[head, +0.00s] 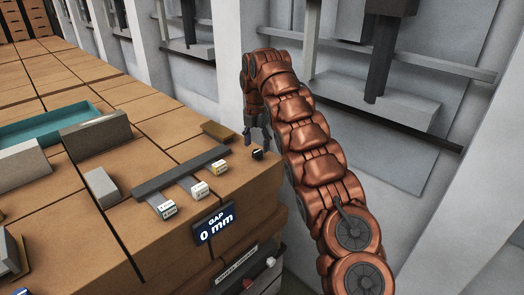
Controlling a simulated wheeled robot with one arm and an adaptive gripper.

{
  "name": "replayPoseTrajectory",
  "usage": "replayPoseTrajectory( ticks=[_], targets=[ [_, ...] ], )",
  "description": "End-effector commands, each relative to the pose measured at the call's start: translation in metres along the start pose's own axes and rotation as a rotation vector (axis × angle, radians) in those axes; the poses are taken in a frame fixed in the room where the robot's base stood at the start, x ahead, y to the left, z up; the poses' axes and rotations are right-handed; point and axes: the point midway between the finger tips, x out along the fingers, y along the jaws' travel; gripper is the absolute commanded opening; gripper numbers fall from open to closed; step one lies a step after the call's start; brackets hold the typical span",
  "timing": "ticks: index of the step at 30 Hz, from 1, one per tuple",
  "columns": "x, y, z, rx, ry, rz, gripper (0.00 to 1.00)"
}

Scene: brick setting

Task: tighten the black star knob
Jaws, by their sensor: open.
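The small black star knob (257,155) sits near the right corner of the brown brick worktop in the head view. My gripper (258,141) hangs from the copper-coloured arm, pointing down, just above and behind the knob. Its dark fingers are apart and nothing shows between them. I cannot tell whether a finger touches the knob. A blue sign (216,227) on the front edge reads "GAP 0 mm".
Left of the knob lie a dark grey bar (160,183), several labelled pale blocks (200,189) and a tan block (217,131). Grey blocks (101,186) and a teal tray (50,124) lie farther left. A grey wall with ledges (390,112) stands behind.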

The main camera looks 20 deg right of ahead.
Motion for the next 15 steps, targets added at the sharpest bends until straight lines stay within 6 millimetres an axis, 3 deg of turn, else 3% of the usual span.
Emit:
replayPoseTrajectory(
  ticks=[15],
  targets=[
    [0.024, 0.0, 0.0, 0.0, 0.001, 0.0, 0.63]
  ],
)
